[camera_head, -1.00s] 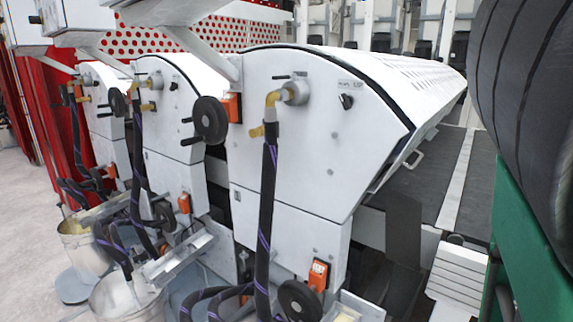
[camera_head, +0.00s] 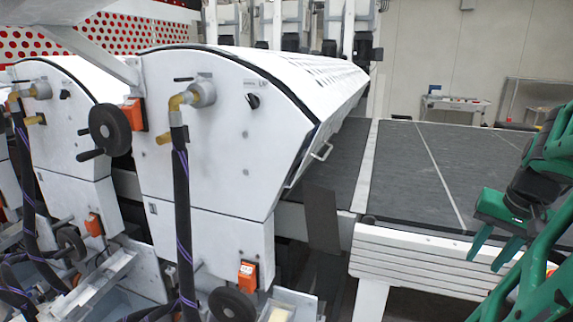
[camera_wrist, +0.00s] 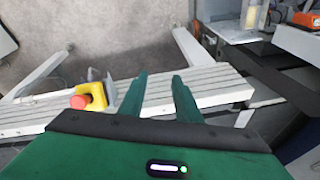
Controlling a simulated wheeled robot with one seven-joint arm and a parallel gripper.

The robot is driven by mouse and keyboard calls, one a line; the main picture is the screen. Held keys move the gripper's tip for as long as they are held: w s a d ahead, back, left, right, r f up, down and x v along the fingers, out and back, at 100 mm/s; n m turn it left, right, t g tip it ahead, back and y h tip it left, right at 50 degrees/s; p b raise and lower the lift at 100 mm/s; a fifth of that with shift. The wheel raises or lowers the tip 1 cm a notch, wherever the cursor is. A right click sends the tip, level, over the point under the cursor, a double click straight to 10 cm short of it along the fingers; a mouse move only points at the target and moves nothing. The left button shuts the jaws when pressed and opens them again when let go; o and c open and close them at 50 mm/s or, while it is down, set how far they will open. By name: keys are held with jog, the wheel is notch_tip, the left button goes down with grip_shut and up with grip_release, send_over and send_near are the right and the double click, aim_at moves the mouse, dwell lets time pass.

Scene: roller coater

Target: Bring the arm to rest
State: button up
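My gripper (camera_head: 483,264) is at the right side of the head view, at the end of my green arm (camera_head: 535,265). It points downward, in front of the dark conveyor belt as seen from the head. Its two green fingers are apart with nothing between them. In the wrist view my gripper (camera_wrist: 160,76) is also open and empty. Beyond its fingers lies a white slatted panel (camera_wrist: 215,88). I cannot tell the exact gap to it.
The white roller coater (camera_head: 230,130) stands left of centre, with a black hose and handwheels. The conveyor belt (camera_head: 420,175) extends right behind its white slatted front (camera_head: 410,262). An emergency stop button (camera_wrist: 80,101) shows in the wrist view. A table (camera_head: 455,105) stands far back.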

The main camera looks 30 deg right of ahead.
jog(key=w+a+f+n+g+y, duration=0.1)
jog(key=w+a+f+n, duration=0.1)
jog(key=a, duration=0.7)
jog(key=w+a+f+n+g, duration=0.1)
jog(key=w+a+f+n, duration=0.1)
jog(key=a, duration=0.8)
jog(key=shift+f+n+g+y, duration=0.4)
jog(key=shift+f+n, duration=0.25)
jog(key=shift+n, duration=0.35)
jog(key=shift+d, duration=0.1)
jog(key=shift+w+f, duration=0.25)
jog(key=shift+w, duration=0.4)
